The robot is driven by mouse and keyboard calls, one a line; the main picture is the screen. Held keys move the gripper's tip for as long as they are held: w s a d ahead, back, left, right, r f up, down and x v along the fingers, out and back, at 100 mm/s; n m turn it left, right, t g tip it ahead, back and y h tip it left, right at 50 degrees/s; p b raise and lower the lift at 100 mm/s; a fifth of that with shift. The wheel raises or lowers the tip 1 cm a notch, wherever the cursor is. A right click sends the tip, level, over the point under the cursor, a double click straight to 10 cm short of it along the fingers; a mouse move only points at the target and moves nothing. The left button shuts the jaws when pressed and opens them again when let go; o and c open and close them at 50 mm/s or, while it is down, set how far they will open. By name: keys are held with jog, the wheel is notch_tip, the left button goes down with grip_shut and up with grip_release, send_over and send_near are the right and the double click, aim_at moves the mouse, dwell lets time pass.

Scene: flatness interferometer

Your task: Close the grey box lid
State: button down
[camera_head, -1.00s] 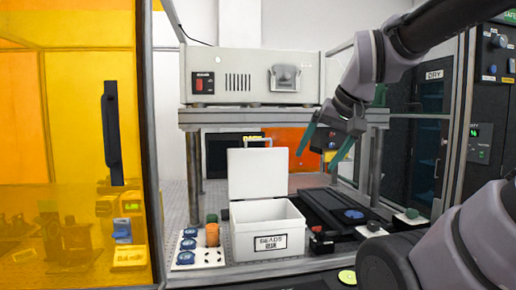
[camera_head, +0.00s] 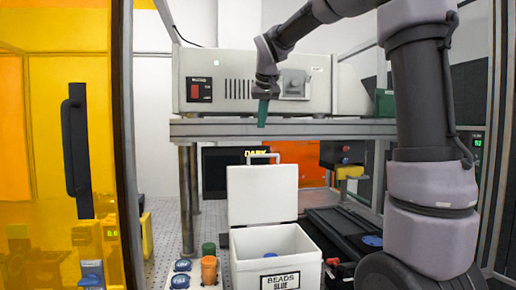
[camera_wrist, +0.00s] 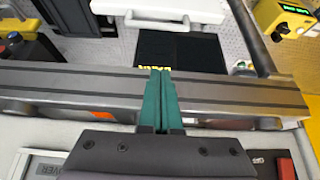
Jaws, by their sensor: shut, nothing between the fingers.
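The pale grey box (camera_head: 277,258), labelled "BEADS BLUE", stands open on the bench. Its lid (camera_head: 262,194) stands upright at the back edge, with a thin handle (camera_head: 263,155) on its top edge. Blue contents show inside. My gripper (camera_head: 263,122) points down in front of the instrument on the shelf, above the lid in the picture and apart from it. Its green fingers are together and hold nothing. In the wrist view, the closed fingers (camera_wrist: 161,72) lie over the shelf rail, and the pale lid handle (camera_wrist: 175,24) shows beyond them at the top.
The metal shelf (camera_head: 225,128) carries a grey instrument (camera_head: 240,82) close behind my gripper. Orange and green bottles (camera_head: 209,268) stand left of the box. A black rail with a blue disc (camera_head: 372,241) lies to its right. A yellow door (camera_head: 55,130) fills the left.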

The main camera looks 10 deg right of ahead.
jog(key=shift+w+a+f, duration=0.1)
jog(key=shift+w+f, duration=0.25)
jog(key=shift+f, duration=1.2)
jog(key=shift+w+f, duration=0.35)
jog(key=shift+f, duration=1.25)
jog(key=shift+w+a+f, duration=0.1)
jog(key=shift+w+f, duration=0.25)
jog(key=shift+f, duration=1.2)
jog(key=shift+d, duration=0.1)
